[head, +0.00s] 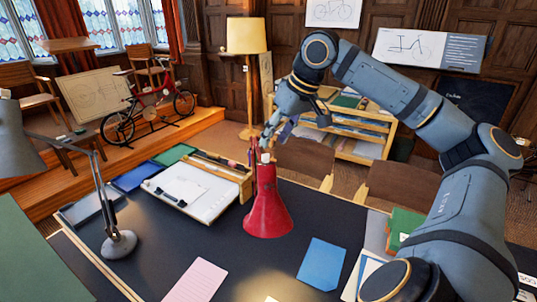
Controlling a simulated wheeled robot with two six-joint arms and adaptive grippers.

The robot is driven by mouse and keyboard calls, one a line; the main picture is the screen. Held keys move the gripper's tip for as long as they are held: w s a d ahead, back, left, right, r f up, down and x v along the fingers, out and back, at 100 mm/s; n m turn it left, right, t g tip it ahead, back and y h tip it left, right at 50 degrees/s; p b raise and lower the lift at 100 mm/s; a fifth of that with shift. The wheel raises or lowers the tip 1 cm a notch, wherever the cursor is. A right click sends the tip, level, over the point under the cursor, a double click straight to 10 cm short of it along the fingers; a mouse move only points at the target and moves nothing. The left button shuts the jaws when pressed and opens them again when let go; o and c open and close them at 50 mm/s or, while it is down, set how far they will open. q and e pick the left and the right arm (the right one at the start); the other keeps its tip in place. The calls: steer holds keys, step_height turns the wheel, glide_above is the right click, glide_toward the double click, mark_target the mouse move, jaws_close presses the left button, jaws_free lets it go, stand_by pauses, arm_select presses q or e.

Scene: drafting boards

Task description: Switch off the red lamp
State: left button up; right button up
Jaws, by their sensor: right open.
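The red lamp (268,212) shows in the middle of the head view as a red cone, narrow at the top and wide at the bottom, over the dark desk. A small pale piece (265,157) is at its narrow top. My right gripper (267,141) is open and points down right at the top of the lamp. I cannot tell whether its fingers touch the lamp or that pale piece. Whether the lamp is lit does not show. My left gripper is not in view.
A grey desk lamp (119,243) stands at the left of the dark desk (160,255). A tray with papers (195,190) lies behind, a blue sheet (322,263) and a pink sheet (197,281) in front. A floor lamp (246,37) and a red bicycle (150,105) stand beyond.

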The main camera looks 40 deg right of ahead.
mark_target(266, 155)
steer(key=x, duration=0.5)
steer(key=shift+w+d+f, duration=0.1)
steer(key=shift+w+f, duration=0.2)
steer(key=shift+s, duration=0.1)
steer(key=shift+c, duration=0.5)
jaws_close()
